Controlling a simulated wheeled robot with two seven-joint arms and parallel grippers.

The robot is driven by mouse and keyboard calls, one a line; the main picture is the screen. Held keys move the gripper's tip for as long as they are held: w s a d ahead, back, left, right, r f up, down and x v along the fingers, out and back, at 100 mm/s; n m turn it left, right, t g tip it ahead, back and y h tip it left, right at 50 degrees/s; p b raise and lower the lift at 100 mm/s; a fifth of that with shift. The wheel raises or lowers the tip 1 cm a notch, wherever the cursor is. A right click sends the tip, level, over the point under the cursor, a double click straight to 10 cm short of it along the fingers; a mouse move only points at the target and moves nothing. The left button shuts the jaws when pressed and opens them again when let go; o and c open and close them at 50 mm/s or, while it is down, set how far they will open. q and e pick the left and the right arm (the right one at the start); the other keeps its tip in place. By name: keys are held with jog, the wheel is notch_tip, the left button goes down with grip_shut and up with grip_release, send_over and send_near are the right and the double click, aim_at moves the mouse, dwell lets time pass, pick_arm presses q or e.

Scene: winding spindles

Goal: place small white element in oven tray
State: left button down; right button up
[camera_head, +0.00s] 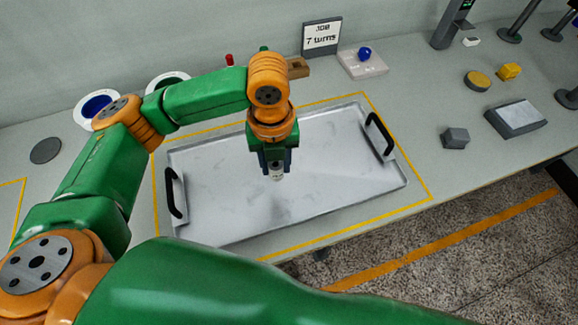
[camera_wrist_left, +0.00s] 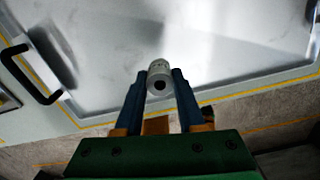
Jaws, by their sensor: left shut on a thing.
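The small white element (camera_wrist_left: 159,78) is a short pale cylinder with a dark hole in its end. My left gripper (camera_wrist_left: 160,88) is shut on it, one blue finger on each side. In the head view the left gripper (camera_head: 276,170) points down over the middle of the oven tray (camera_head: 220,210), and the element (camera_head: 276,177) shows at its fingertips. The tray is a flat grey metal sheet with a low rim and a black handle at each end. I cannot tell whether the element touches the tray surface. My right gripper is not in view.
A yellow line frames the tray on the table. Behind stand a sign reading "7 turns" (camera_head: 321,38), a white block with a blue ball (camera_head: 364,54) and white round spools. To the right are a grey hexagonal block (camera_head: 454,138), yellow pieces and a scale-like device (camera_head: 516,117).

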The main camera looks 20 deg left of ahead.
pick_arm(q)
jog(key=w+f, duration=0.1)
jog(key=w+d+f, duration=0.1)
jog(key=shift+w+d+f, duration=0.15)
jog(key=shift+d+f, duration=0.15)
jog(key=shift+f, duration=0.1)
jog(key=f, duration=0.3)
jog(key=shift+w+a+f+p, duration=0.1)
jog(key=shift+w+f+p, duration=0.1)
jog(key=shift+f+p, duration=0.2)
jog(key=shift+f, duration=0.15)
jog(key=c, duration=0.5)
grip_release()
